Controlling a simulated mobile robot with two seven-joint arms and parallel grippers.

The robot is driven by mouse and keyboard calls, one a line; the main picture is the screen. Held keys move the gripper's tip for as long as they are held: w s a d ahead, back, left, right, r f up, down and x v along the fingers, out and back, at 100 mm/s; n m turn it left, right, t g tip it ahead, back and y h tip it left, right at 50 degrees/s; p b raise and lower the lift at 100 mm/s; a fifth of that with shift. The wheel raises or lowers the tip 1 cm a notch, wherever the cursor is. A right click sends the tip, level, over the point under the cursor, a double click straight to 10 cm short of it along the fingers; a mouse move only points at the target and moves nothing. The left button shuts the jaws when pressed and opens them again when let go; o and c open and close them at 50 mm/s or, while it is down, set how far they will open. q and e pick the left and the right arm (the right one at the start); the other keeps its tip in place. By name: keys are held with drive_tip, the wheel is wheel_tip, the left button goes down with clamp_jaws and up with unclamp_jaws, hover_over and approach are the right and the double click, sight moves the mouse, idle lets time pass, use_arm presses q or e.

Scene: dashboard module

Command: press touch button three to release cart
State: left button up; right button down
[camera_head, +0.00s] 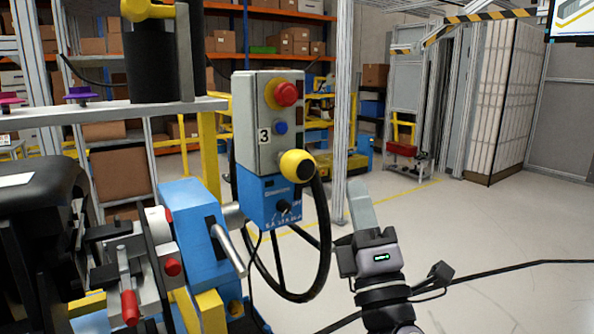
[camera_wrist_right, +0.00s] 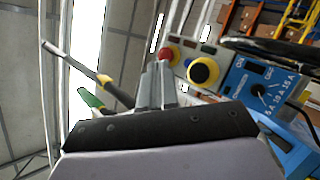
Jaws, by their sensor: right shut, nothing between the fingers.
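A grey control box (camera_head: 262,125) marked with a 3 stands upright left of centre in the head view. It carries a red mushroom button (camera_head: 286,94) on a yellow collar, a small blue button (camera_head: 281,128) and a yellow round touch button (camera_head: 293,163) with a dark face. My right gripper (camera_head: 360,190) is shut and empty, pointing up, to the right of the box and apart from it. In the right wrist view, its fingers (camera_wrist_right: 158,80) appear beside the red button (camera_wrist_right: 170,54) and yellow button (camera_wrist_right: 203,72). My left gripper is not visible.
A blue unit (camera_head: 275,203) with a dial sits below the box, and a black cable loop (camera_head: 326,240) hangs around it. A metal post (camera_head: 342,100) stands behind. Machinery with a red-handled clamp (camera_head: 130,308) fills the left. Floor (camera_head: 500,230) at right is mostly clear.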

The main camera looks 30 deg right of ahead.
idle(0.3)
drive_tip(key=b, duration=0.1)
approach(311, 159)
wheel_tip(311, 159, up, 4)
drive_tip(key=w+d, duration=0.1)
drive_tip(key=d, duration=0.1)
drive_tip(key=shift+w+a+f+y, duration=0.1)
drive_tip(key=shift+w+a+y, duration=0.2)
drive_tip(key=shift+w, duration=0.35)
drive_tip(key=shift+w+b, duration=0.1)
drive_tip(key=shift+b, duration=0.25)
idle(1.2)
drive_tip(key=shift+w, duration=0.3)
drive_tip(key=shift+w+b, duration=0.4)
drive_tip(key=shift+w, duration=0.05)
idle(0.5)
drive_tip(key=shift+s, duration=0.85)
